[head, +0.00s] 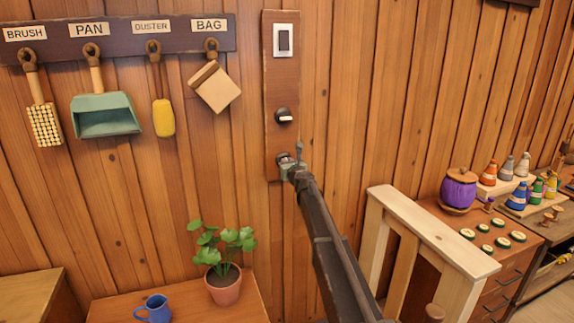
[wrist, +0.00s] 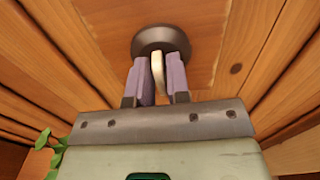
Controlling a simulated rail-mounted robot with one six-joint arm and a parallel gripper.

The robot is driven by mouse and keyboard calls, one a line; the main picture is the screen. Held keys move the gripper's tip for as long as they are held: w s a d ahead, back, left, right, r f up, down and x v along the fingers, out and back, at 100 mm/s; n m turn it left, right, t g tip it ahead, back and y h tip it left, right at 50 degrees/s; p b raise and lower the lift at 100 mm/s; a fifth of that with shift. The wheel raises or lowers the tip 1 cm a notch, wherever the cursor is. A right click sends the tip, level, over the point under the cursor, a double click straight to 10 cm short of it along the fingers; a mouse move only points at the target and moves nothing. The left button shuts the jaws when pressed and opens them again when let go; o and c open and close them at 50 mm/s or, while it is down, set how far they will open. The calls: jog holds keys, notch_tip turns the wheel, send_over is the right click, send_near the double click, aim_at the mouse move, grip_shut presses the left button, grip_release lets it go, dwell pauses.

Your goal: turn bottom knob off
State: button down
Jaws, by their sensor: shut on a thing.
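The bottom knob (wrist: 160,38) has a round dark base on the wooden panel (head: 282,77) and a cream lever, which stands about upright in the wrist view. My gripper (wrist: 157,66) has its two purple fingers around the lever, one on each side, and is shut on it. In the head view my gripper (head: 291,166) is at the panel's lower end and mostly hides the bottom knob. Above it, a second dark knob (head: 284,116) has its cream lever lying about level. A light switch (head: 284,40) with a dark rocker is at the top.
A rack (head: 120,32) with a brush, pan, duster and bag hangs left of the panel. Below are a potted plant (head: 224,285) and a blue mug (head: 155,309) on a wooden top. A pale wooden frame (head: 425,235) stands to the right of my arm.

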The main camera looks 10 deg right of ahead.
jog(key=shift+n, duration=0.3)
jog(key=n, duration=0.8)
jog(key=shift+s+a+f+n, duration=0.1)
jog(key=shift+a+n, duration=0.05)
jog(key=shift+n, duration=0.15)
jog(key=n, duration=0.8)
jog(key=shift+f, duration=0.1)
jog(key=shift+n, duration=0.4)
jog(key=c, duration=1.1)
grip_release()
jog(key=shift+c, duration=0.2)
